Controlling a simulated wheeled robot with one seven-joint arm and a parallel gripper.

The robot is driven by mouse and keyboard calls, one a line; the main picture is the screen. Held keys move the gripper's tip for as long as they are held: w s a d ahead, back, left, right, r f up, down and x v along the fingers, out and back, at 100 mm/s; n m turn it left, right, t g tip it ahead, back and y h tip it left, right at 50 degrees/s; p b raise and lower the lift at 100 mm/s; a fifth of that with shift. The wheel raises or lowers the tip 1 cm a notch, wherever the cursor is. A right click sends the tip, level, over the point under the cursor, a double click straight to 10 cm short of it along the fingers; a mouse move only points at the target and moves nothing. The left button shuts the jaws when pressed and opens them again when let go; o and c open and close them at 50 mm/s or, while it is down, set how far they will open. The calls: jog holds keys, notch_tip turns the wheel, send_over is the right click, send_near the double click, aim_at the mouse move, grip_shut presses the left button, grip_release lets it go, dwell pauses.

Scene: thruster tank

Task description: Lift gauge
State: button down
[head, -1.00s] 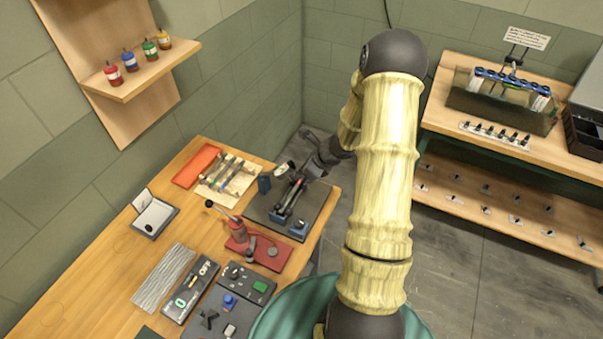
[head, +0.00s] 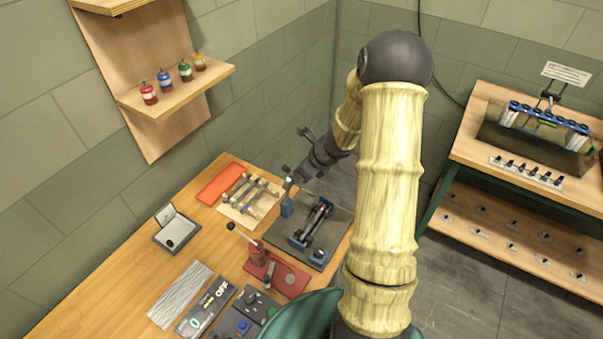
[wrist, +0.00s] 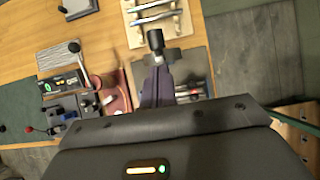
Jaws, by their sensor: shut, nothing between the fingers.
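My gripper (head: 291,178) hangs at the far edge of the wooden table, just above a small blue block (head: 287,209). In the wrist view my gripper (wrist: 156,72) looks shut, with its fingers together and nothing held between them. A dark knob-like piece (wrist: 155,40) with a wider collar shows just past the fingertips; I cannot tell whether it touches them. I cannot tell surely which thing is the gauge. A dark plate (head: 333,246) with a rod fixture (head: 314,222) lies right of and below the gripper in the head view.
A wooden rack with rods (head: 250,200) lies left of the gripper. A red base with an upright lever (head: 257,254) stands nearer. A display panel (head: 208,306) and a ribbed grey plate (head: 180,295) lie on the table. A shelf with bottles (head: 185,88) hangs on the wall.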

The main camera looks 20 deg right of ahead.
jog(key=shift+w+a+r, duration=0.6)
jog(key=shift+w+r, duration=0.1)
jog(key=shift+r, duration=0.05)
jog(key=shift+s+d+f, duration=0.15)
jog(key=shift+d+f, duration=0.05)
jog(key=shift+d, duration=0.05)
jog(key=s+d+f+b, duration=0.1)
jog(key=s+d+b, duration=0.1)
jog(key=s+d, duration=0.15)
notch_tip(320, 180, up, 9)
jog(key=a+p, duration=0.1)
jog(key=shift+w+a, duration=0.2)
jog(key=shift+w, duration=0.1)
jog(key=shift+s+d, duration=0.1)
